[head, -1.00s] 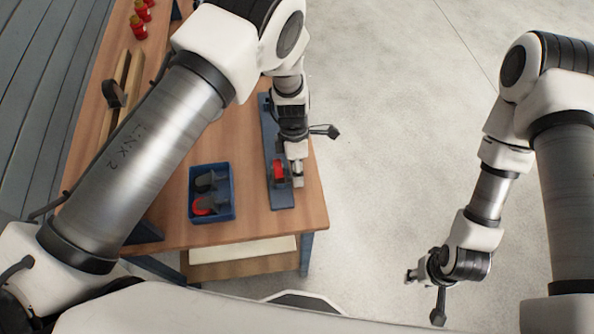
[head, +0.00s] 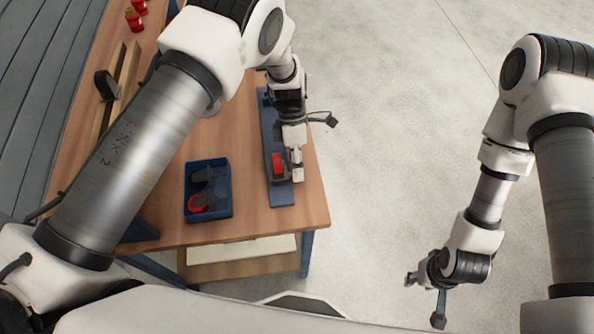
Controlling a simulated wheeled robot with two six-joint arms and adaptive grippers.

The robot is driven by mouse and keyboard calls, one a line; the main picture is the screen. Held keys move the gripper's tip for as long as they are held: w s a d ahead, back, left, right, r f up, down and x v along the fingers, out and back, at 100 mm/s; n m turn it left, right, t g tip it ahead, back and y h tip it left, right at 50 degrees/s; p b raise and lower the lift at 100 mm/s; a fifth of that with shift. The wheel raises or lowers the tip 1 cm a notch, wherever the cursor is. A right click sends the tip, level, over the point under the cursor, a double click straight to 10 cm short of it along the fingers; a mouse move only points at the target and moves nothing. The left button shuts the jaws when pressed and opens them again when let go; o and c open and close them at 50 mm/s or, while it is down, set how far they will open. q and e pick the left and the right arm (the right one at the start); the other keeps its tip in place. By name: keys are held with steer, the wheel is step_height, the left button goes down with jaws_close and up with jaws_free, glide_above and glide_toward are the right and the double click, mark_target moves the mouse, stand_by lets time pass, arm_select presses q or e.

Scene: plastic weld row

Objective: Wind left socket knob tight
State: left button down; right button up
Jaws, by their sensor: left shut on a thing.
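A red knob (head: 278,162) sits on a long blue fixture (head: 281,197) near the right edge of the wooden table. My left gripper (head: 291,176) points down over the fixture and is shut on the red knob. Its fingers and wrist hide part of the knob and most of the fixture's upper middle. The socket under the knob cannot be made out. My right gripper (head: 411,279) hangs over the bare floor, clear of the table, and its jaws are too small to read.
A blue bin (head: 227,213) with red and dark parts stands left of the fixture on the wooden table (head: 250,226). A wooden rack (head: 118,88) and several red parts (head: 134,18) lie farther back. Open floor is on the right.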

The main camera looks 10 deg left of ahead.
arm_select(q)
steer(key=g+b, duration=0.2)
steer(key=b, duration=0.1)
steer(key=f+g+h+b, duration=0.1)
steer(key=shift+w+a+b, duration=0.1)
steer(key=shift+w+b, duration=0.15)
steer(key=shift+b, duration=0.15)
steer(key=shift+r+g+b, duration=0.25)
steer(key=shift+g+b, duration=0.35)
steer(key=shift+b, duration=0.1)
steer(key=c, duration=0.9)
jaws_free()
steer(key=shift+o, duration=0.2)
steer(key=v, duration=0.8)
steer(key=shift+a+f, duration=0.1)
steer(key=shift+f, duration=0.05)
